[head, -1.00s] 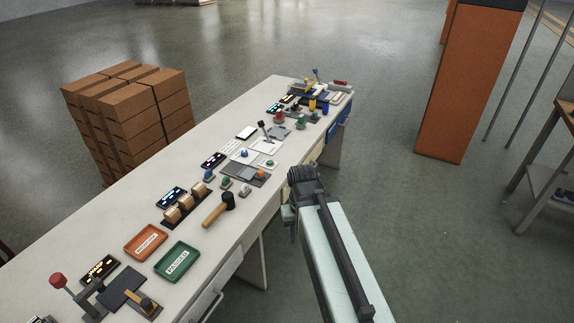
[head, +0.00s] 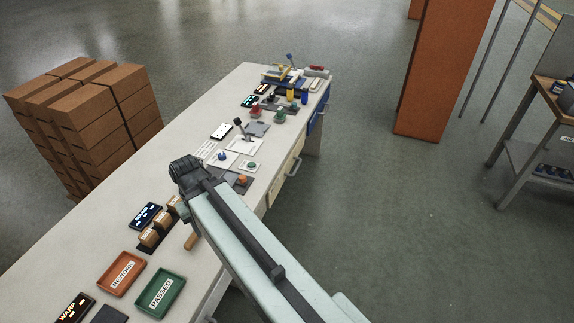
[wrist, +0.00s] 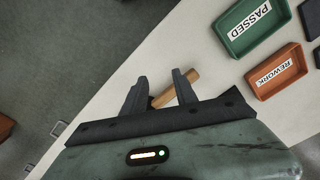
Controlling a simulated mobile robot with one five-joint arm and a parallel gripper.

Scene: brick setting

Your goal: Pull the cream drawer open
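A wooden tool handle (wrist: 180,88) lies on the bench below the fingers. A small handle (wrist: 58,128) sticks out from the bench edge there; I cannot tell whose.
A blue drawer (head: 317,112) is farther along the bench (head: 208,108). Trays, switches and buttons cover the top. Stacked brown boxes (head: 85,115) stand left, an orange pillar (head: 440,75) at the back right. The floor right of the bench is clear.

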